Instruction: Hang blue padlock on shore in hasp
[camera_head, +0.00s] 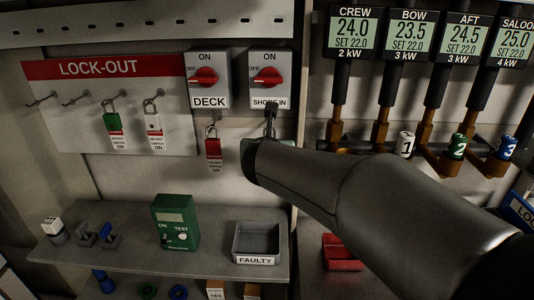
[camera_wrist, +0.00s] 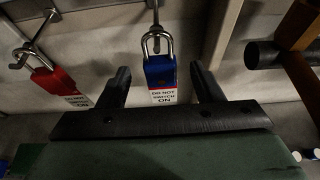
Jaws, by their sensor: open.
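The blue padlock (camera_wrist: 160,71) is upright in the wrist view, with a white "DO NOT SWITCH ON" tag below its body. Its steel shackle appears looped around the end of the hasp (camera_wrist: 154,20) above it. My gripper (camera_wrist: 160,76) is open, with one finger on each side of the padlock and a visible gap to both. In the head view the SHORE IN switch (camera_head: 269,77) has its red knob pointing sideways. My arm reaches just below this switch and hides the blue padlock there.
A red padlock (camera_head: 213,147) hangs under the DECK switch (camera_head: 208,78), left of my gripper. Green and white padlocks hang on the LOCK-OUT board (camera_head: 110,70). A shelf (camera_head: 115,250) below holds a green tester (camera_head: 175,222) and the FAULTY bin (camera_head: 257,260). Pipes stand at right.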

